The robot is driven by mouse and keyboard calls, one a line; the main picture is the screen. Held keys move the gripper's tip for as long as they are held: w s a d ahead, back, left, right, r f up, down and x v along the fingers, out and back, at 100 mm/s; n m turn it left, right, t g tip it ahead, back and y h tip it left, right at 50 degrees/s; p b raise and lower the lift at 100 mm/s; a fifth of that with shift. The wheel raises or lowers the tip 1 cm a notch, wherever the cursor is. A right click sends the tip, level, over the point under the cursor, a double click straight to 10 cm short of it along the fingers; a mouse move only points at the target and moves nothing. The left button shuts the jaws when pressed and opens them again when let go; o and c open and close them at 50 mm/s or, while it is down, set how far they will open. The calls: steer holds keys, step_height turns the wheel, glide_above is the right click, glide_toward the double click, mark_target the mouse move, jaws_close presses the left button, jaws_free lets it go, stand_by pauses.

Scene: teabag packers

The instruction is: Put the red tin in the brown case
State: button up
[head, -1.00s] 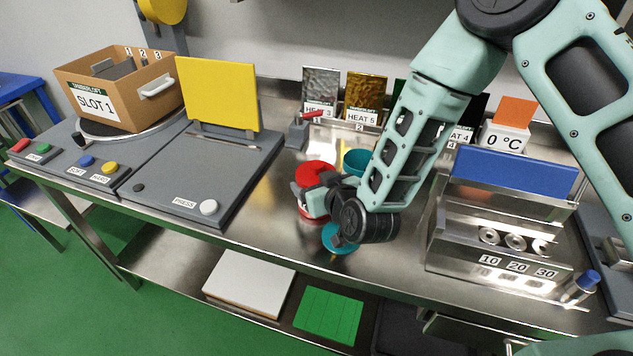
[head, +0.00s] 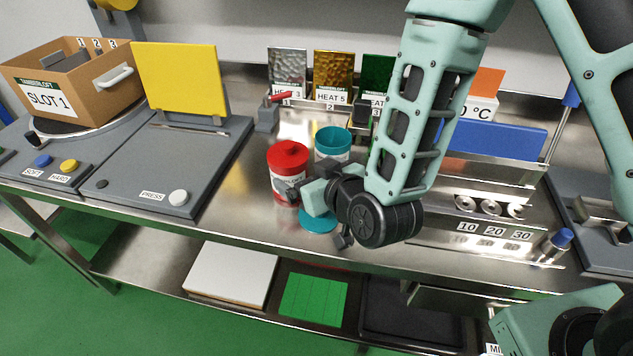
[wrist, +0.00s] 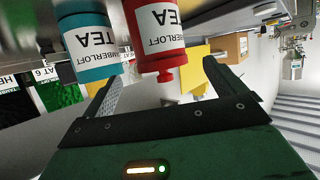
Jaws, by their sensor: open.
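The red tin (head: 289,160) stands upright with its lid on, on the steel bench. It has a white label and shows upside down in the wrist view (wrist: 158,40). My gripper (head: 300,193) is open at the tin's lower front right. In the wrist view the tin appears between the lines of the two fingers (wrist: 160,75), not clamped. In the head view my wrist hides part of the tin's lower right side. The brown case (head: 112,88), an open box marked SLOT 1, sits on a round turntable at the far left.
An open teal tin (head: 333,142) stands close behind and right of the red tin. A teal lid (head: 318,221) lies in front. A grey press with a raised yellow plate (head: 182,80) stands between tin and case. A red-handled lever (head: 270,112) is behind.

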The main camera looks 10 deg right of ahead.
steer(key=shift+p+v, duration=0.65)
steer(key=shift+v, duration=0.1)
steer(key=shift+p+v, duration=0.8)
steer(key=shift+p, duration=0.15)
steer(key=s+a+r+n+g, duration=0.1)
steer(key=s+r+g, duration=0.2)
steer(key=s+g, duration=0.3)
steer(key=shift+a+r+n, duration=0.25)
steer(key=shift+a+n, duration=0.1)
steer(key=shift+n, duration=0.05)
steer(key=shift+o, duration=0.6)
steer(key=s+d+r+g+h, duration=0.2)
steer(key=s+d+r+g, duration=0.1)
steer(key=s+d, duration=0.2)
steer(key=s+d+r+n+g+h, duration=0.1)
steer(key=s+d+r+g+h, duration=0.2)
steer(key=s, duration=0.5)
steer(key=shift+s+d+r, duration=0.25)
steer(key=shift+d+r, duration=0.55)
steer(key=shift+d, duration=0.05)
